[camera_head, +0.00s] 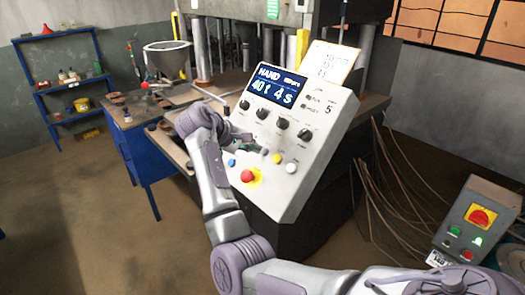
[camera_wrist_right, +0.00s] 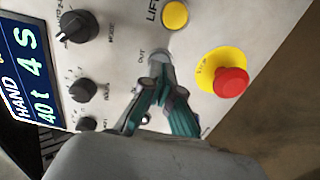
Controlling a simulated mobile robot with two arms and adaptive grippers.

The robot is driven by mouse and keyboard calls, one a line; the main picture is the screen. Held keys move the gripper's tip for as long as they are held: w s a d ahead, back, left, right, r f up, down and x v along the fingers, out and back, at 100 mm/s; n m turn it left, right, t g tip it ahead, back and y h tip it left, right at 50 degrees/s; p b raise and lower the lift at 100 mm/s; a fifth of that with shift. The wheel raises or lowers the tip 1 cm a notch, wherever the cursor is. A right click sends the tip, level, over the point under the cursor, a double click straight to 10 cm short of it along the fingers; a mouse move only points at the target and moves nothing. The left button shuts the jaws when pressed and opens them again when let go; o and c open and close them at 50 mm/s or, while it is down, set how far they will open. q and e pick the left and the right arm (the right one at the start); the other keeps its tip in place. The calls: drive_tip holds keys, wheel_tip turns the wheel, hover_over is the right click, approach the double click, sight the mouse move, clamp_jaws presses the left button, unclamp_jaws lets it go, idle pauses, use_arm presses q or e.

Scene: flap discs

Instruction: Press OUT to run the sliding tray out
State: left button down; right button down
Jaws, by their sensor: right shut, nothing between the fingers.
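The control panel (camera_head: 262,122) is a tilted white box with a lit blue display. The OUT button (camera_wrist_right: 160,57) is pale grey, with its label beside it in the right wrist view. My right gripper (camera_wrist_right: 161,90) is shut and empty, its teal fingers right at the near edge of that button. I cannot tell whether they touch it. In the head view my right gripper (camera_head: 259,148) is low over the panel's button row, partly hiding it. The sliding tray cannot be made out clearly. My left gripper is not in view.
A yellow LIFT button (camera_wrist_right: 175,15) and a red emergency stop (camera_wrist_right: 231,82) on a yellow base are close by. A blue button (camera_head: 231,162) and a white button (camera_head: 291,168) flank the gripper. Cables hang right of the panel, near a switch box (camera_head: 473,222).

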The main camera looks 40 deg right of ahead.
drive_tip(key=shift+x, duration=1.15)
idle(0.4)
drive_tip(key=shift+f+p, duration=0.1)
drive_tip(key=shift+p, duration=0.4)
idle(0.6)
drive_tip(key=shift+a+r+p, duration=0.55)
drive_tip(key=shift+r+p, duration=0.2)
drive_tip(key=shift+p, duration=0.2)
drive_tip(key=p+v, duration=0.2)
drive_tip(key=v, duration=0.1)
drive_tip(key=shift+s+a+r+p, duration=0.1)
drive_tip(key=shift+a+r+p, duration=0.1)
drive_tip(key=shift+p, duration=0.2)
drive_tip(key=p+v, duration=0.1)
drive_tip(key=v, duration=0.1)
drive_tip(key=shift+a, duration=0.3)
